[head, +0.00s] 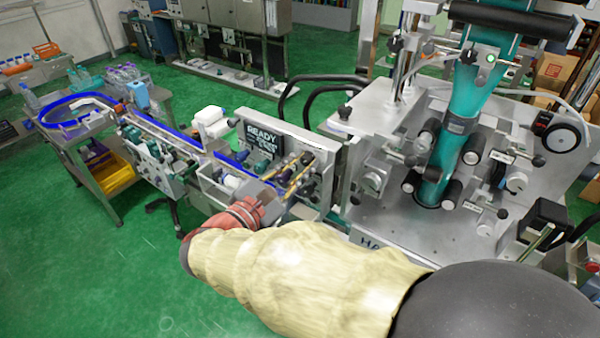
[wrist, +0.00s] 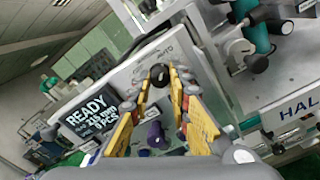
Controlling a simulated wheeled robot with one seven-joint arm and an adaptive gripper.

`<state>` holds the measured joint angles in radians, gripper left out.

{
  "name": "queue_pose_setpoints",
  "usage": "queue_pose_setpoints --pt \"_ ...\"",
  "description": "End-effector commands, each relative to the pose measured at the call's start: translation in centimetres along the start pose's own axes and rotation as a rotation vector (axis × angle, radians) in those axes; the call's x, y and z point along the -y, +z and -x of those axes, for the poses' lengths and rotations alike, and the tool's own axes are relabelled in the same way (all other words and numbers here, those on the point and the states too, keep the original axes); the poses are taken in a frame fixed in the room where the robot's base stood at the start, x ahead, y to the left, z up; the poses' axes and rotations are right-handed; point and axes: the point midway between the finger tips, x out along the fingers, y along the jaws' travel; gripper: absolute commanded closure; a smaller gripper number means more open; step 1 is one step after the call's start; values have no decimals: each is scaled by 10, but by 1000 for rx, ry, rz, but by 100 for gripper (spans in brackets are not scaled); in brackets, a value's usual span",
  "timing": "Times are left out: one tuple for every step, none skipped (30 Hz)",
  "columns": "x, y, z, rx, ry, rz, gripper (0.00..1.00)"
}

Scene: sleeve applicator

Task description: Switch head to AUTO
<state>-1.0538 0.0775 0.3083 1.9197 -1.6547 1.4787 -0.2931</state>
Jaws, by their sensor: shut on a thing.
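A black selector knob (wrist: 160,74) sits on the grey control panel (wrist: 125,78), below a label that reads AUTO at its right end. My gripper (wrist: 161,86) has its yellow fingers on either side of the knob, shut on it. The knob's pointer direction is too small to tell. In the head view my gripper (head: 298,174) is at the front of the same panel (head: 318,160), and the knob is hard to make out there. A dark display (wrist: 90,112) left of the knob reads READY, with a mm value and a PCS count below.
A purple knob-like part (wrist: 156,135) lies below the fingers. The sleeve applicator with its teal tube (head: 475,85) stands right of the panel. Green floor is open at the lower left.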

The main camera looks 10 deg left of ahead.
Motion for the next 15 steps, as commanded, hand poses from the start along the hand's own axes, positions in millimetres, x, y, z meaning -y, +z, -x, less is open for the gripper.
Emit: queue_pose_setpoints --pt "1 -1 0 -1 0 -12 100" --pt "1 -1 0 -1 0 -18 100" --pt "1 -1 0 -1 0 -25 100" --pt "0 -1 0 -1 0 -29 100" --pt "0 -1 0 -1 0 -32 100" --pt "0 -1 0 -1 0 -34 100" --pt "0 -1 0 -1 0 -36 100" --pt "0 -1 0 -1 0 -37 100" --pt "0 0 0 -1 0 -37 100" --pt "0 0 0 -1 0 -37 100" --pt "0 0 0 -1 0 -38 100" --pt "0 0 0 -1 0 -37 100" --pt "0 0 0 -1 0 -37 100" --pt "0 0 0 -1 0 -37 100" --pt "0 0 0 -1 0 -37 100"
